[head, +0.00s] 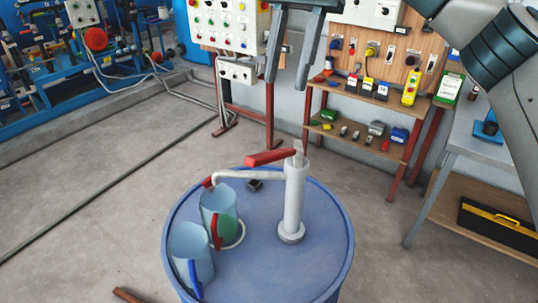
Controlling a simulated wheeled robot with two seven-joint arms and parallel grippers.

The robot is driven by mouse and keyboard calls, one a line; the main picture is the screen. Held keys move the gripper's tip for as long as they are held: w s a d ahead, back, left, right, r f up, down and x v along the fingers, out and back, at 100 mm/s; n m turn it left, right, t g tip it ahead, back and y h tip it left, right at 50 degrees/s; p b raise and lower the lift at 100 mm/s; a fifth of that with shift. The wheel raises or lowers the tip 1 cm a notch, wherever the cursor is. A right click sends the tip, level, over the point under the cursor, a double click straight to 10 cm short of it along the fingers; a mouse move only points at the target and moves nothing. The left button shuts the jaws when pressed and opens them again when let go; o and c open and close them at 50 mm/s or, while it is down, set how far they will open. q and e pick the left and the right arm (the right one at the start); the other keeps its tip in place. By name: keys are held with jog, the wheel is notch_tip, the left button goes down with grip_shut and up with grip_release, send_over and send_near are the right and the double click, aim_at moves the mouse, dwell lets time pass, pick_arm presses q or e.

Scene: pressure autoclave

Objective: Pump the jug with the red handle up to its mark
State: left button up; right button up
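The jug with the red handle (212,203) stands upright on a pale round ring on top of the blue drum (262,270). Its lower part looks green; I cannot make out a mark on it. A grey hand pump (293,205) stands on the drum to its right. The pump's spout (245,175) reaches left, with its red end over the jug. The pump's red lever (268,158) points left, roughly level. My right gripper (287,84) is open and empty, pointing down above and behind the lever, apart from it. My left gripper is out of view.
A jug with a blue handle (190,250) stands front left on the drum. A red-framed shelf (365,145) with electrical parts stands behind. A grey bench (470,140) is at right.

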aim_at(270, 153)
jog(key=p+x, duration=0.3)
jog(key=x, duration=1.3)
jog(key=shift+d, duration=0.1)
grip_shut()
